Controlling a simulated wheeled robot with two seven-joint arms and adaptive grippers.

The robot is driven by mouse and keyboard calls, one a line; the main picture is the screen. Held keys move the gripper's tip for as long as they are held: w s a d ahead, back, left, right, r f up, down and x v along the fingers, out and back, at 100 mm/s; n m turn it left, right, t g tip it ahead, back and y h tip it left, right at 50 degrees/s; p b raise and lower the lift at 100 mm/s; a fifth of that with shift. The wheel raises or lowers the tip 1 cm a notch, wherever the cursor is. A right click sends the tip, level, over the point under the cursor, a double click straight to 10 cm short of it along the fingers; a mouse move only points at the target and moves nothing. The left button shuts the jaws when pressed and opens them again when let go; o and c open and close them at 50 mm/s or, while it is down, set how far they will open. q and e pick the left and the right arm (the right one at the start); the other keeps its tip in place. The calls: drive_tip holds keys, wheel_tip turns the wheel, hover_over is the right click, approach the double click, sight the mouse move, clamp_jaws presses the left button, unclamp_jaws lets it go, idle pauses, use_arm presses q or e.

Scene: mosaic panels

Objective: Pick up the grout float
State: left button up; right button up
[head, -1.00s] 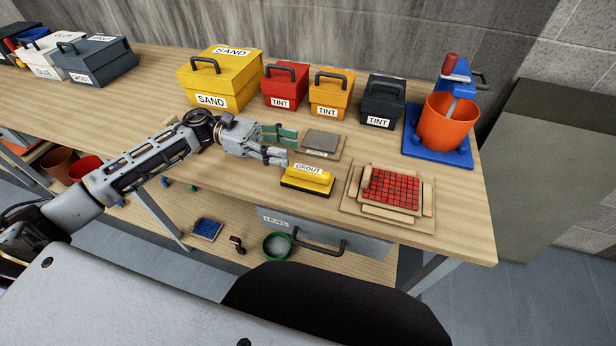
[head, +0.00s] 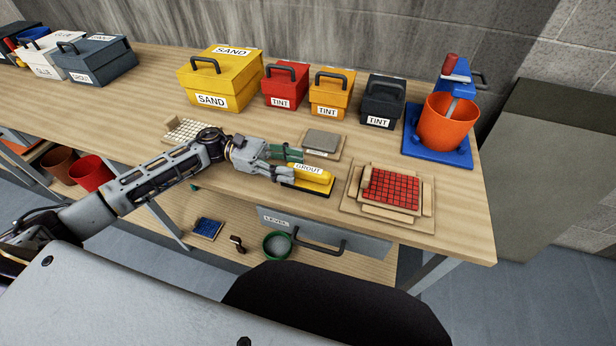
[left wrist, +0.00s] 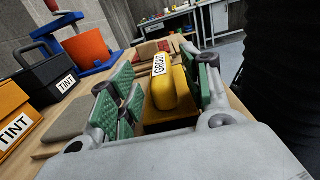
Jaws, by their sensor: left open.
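The grout float (head: 312,176) is a yellow block with a yellow handle labelled GROUT and a dark base. It lies on the workbench (head: 450,218), left of the red mosaic panel. My left gripper (head: 292,168) is open at the float's left end, with its fingers reaching around it. In the left wrist view the yellow float (left wrist: 168,88) stands between the green-padded fingers of the gripper (left wrist: 160,97). Gaps show between pads and handle, and the float's near end is partly hidden by the gripper. My right gripper is not in view.
The red mosaic panel (head: 391,190) in a wooden frame lies right of the float. A grey tile on a board (head: 322,141) lies just behind it. Tint boxes (head: 331,96) and an orange bucket (head: 449,122) stand at the back. A pale tiled panel (head: 188,131) lies behind my left arm.

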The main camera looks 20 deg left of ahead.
sight(308, 169)
use_arm(q)
drive_tip(key=shift+d, duration=0.45)
drive_tip(key=d+p, duration=0.1)
drive_tip(key=d, duration=0.3)
drive_tip(key=shift+s+r, duration=0.1)
drive_tip(key=shift+d, duration=0.65)
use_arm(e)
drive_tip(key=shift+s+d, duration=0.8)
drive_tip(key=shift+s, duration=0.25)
use_arm(q)
clamp_jaws()
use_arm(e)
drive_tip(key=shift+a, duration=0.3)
